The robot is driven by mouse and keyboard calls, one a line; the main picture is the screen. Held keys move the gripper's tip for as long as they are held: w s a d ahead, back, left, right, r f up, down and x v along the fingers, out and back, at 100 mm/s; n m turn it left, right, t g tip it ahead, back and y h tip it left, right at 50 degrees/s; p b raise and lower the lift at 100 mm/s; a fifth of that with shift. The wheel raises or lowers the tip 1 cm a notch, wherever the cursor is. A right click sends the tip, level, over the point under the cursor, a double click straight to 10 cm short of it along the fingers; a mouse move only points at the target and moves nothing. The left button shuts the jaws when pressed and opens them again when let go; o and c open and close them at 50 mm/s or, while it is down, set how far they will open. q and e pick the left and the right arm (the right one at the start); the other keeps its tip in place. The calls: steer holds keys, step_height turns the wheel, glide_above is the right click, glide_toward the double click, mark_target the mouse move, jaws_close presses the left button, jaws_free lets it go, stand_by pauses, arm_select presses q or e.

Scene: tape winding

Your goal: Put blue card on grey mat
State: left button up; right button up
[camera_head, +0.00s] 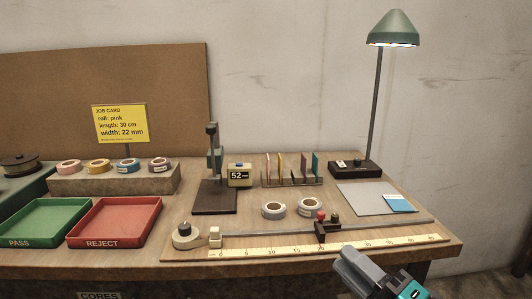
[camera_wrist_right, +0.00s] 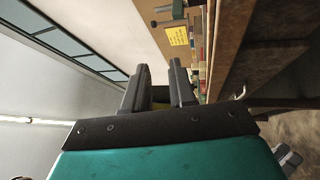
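The blue card (camera_head: 399,204) lies flat at the right side of the grey mat (camera_head: 362,200) in the head view. It covers part of the mat and seems to reach past its right edge. The mat lies flat on the right of the bench top. My right gripper (camera_head: 350,262) is in front of the bench's front edge, nearer the camera than the mat and card. In the right wrist view its two fingers (camera_wrist_right: 159,82) stand apart with nothing seen between them. My left gripper is not in view.
A lamp (camera_head: 375,110) stands behind the mat. Left of the mat are a rack of coloured cards (camera_head: 291,180), two tape rolls (camera_head: 273,209) and a ruler (camera_head: 270,250) with a red-knobbed slider (camera_head: 326,229). Green (camera_head: 40,243) and red (camera_head: 108,243) trays lie farther left.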

steer(key=s+f+m+g+h, duration=0.3)
steer(key=s+f+m+h, duration=0.25)
steer(key=f+m, duration=0.6)
steer(key=s+f+m+g+h, duration=0.35)
steer(key=s+f+m, duration=0.35)
steer(key=f+m, duration=0.5)
arm_select(q)
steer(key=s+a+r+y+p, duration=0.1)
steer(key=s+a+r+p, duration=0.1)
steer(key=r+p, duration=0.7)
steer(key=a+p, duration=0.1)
steer(key=p, duration=0.4)
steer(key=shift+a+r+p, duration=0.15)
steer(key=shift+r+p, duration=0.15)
steer(key=shift+p, duration=0.1)
arm_select(e)
steer(key=s+d+r+n+h, duration=0.1)
steer(key=d+r, duration=0.2)
steer(key=r, duration=0.6)
steer(key=shift+d+h, duration=0.3)
